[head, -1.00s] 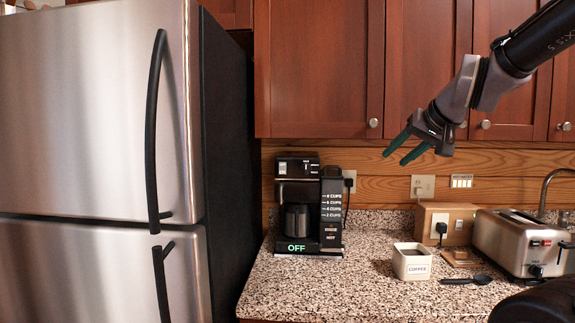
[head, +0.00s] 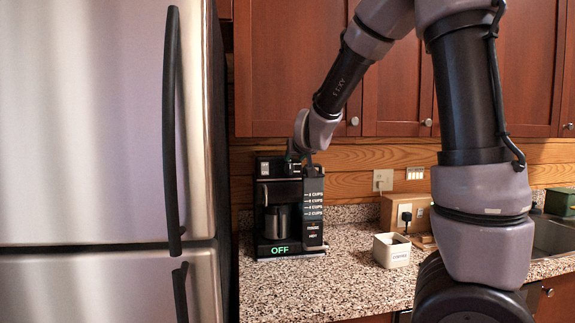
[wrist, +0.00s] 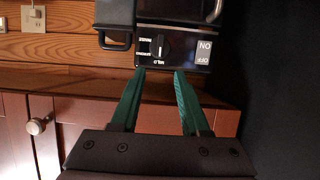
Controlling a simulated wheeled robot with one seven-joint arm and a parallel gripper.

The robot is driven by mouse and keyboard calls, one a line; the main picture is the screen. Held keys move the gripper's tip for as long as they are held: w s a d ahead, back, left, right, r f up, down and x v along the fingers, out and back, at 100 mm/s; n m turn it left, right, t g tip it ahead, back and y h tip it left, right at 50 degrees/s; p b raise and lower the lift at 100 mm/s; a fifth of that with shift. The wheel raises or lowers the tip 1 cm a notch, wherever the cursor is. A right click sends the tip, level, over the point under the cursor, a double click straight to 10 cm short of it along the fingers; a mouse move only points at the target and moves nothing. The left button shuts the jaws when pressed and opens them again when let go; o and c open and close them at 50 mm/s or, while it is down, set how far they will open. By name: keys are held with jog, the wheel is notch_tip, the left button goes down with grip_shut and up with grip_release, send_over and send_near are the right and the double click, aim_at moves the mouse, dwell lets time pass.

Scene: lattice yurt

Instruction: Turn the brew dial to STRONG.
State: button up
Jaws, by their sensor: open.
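The coffee maker (head: 305,215) stands on the counter beside the fridge, with a carafe (head: 278,222) inside and a lit green OFF sign at its base. In the wrist view its top panel is upside down and shows the round black brew dial (wrist: 161,46) with small labels around it. The labels and the dial's setting are too small to read surely. My gripper (wrist: 160,73) is open and empty, its two green fingers apart and pointing at the dial, with the tips just short of it. In the head view my gripper (head: 300,160) is at the machine's top and hides the dial.
A white ON/OFF switch (wrist: 204,52) sits beside the dial. The fridge (head: 90,150) is close on the left. Cabinets (head: 290,70) hang above. The counter front (head: 320,285) is clear.

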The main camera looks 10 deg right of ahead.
aim_at(290, 164)
jog(key=x, duration=0.8)
jog(key=shift+w+f, duration=0.1)
jog(key=shift+w, duration=0.05)
grip_shut()
